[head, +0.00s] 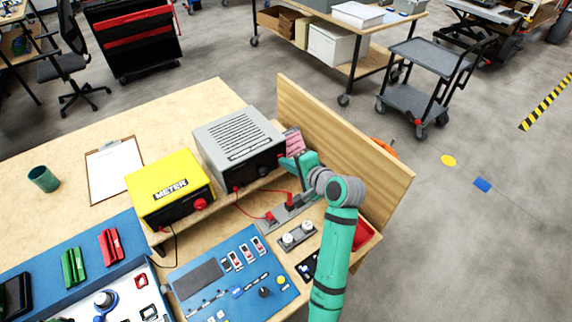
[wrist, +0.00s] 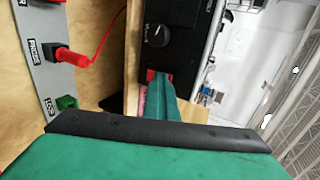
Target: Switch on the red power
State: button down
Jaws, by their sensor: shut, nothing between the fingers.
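The grey vented power box (head: 235,135) stands on the bench shelf, with its black front panel facing me. In the wrist view its black panel (wrist: 172,55) carries a round knob (wrist: 157,36). A small red switch (wrist: 152,75) shows low on the panel, right at the tip of my finger and partly hidden by it. My gripper (head: 290,163) is shut and empty, at the right end of the box front. Its green fingers (wrist: 158,82) also show in the wrist view, reaching to the red switch. I cannot tell whether they touch it, or the switch's position.
A yellow meter (head: 165,182) stands left of the box. A grey socket strip (head: 285,212) with a red plug (wrist: 75,56) and red cable lies below the shelf. A wooden side panel (head: 345,130) closes off the right. A blue control panel (head: 215,290) lies in front.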

jog(key=v, duration=1.4)
jog(key=shift+f, duration=0.2)
jog(key=shift+s+d+f, duration=0.1)
jog(key=shift+s+f, duration=0.15)
jog(key=shift+f, duration=0.45)
